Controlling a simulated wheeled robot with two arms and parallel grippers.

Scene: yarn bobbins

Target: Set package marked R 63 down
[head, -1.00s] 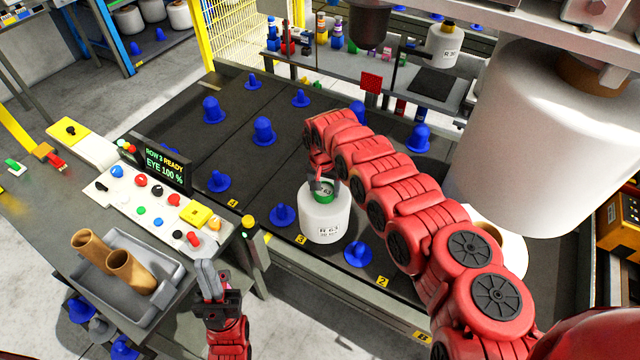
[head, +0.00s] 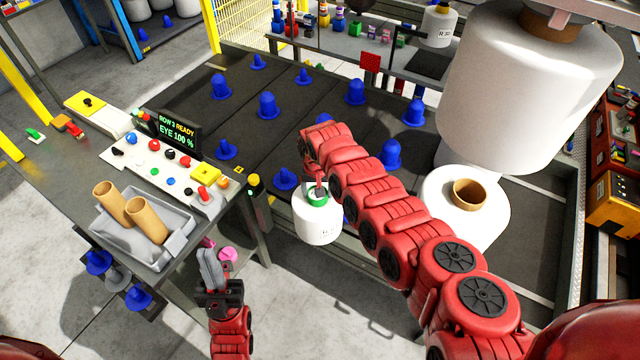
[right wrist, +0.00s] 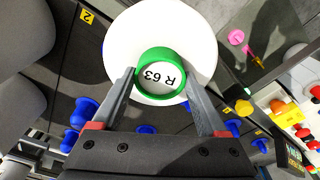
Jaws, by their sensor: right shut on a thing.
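The package marked R 63 (head: 317,222) is a white yarn bobbin with a green core top. In the right wrist view its green ring and "R 63" label (right wrist: 160,78) face the camera. My right gripper (head: 318,190) is shut on the green core, one finger on each side (right wrist: 158,88). In the head view the bobbin hangs at the front edge of the dark peg table; its underside is not clear of doubt, so I cannot tell whether it touches anything. My left gripper (head: 211,268) is empty at the lower left, its fingers seemingly together.
Blue pegs (head: 267,104) stand in rows on the dark table (head: 200,115). A control panel (head: 160,170) and a grey tray (head: 182,243) with two cardboard tubes (head: 147,219) are at left. Large white bobbins (head: 525,90) fill the right.

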